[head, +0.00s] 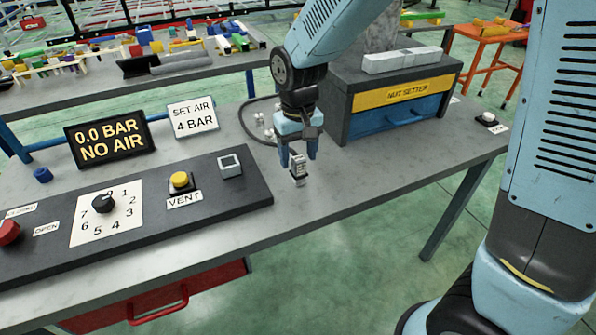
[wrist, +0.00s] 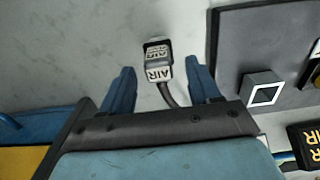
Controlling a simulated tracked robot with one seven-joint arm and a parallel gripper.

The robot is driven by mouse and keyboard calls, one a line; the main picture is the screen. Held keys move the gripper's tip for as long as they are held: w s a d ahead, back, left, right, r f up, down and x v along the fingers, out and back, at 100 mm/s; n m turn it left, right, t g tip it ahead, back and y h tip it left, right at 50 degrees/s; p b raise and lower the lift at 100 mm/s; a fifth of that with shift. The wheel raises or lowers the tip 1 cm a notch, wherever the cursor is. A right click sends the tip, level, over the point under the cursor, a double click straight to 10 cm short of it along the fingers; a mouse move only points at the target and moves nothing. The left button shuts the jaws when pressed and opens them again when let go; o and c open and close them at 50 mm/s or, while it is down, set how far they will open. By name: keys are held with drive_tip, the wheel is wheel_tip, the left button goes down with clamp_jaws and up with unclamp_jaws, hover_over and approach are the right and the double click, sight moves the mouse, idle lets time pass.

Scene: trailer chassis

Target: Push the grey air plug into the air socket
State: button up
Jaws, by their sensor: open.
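The grey air plug (head: 299,167) is below my gripper (head: 298,156) in the head view, near the table's front edge. In the wrist view the plug (wrist: 158,62) carries "AIR" labels and lies between and slightly beyond the two blue fingertips of my gripper (wrist: 160,72). My gripper is open, with a gap on both sides of the plug. A dark hose trails from the plug back under the gripper. The square grey air socket (head: 230,164) sits at the right end of the dark panel, left of my gripper; it also shows in the wrist view (wrist: 263,91).
The dark panel (head: 140,249) also holds a yellow vent button (head: 180,179), a numbered dial (head: 103,204) and a red knob (head: 8,232). A display (head: 108,141) reads "0.0 BAR NO AIR". The nut-setter cabinet (head: 398,103) stands behind right of my gripper. Bare tabletop separates plug and panel.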

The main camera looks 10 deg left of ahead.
sight(299, 171)
drive_tip(key=shift+f, duration=1.95)
drive_tip(key=c, duration=1.1)
drive_tip(key=shift+r, duration=0.15)
drive_tip(key=shift+c, duration=0.2)
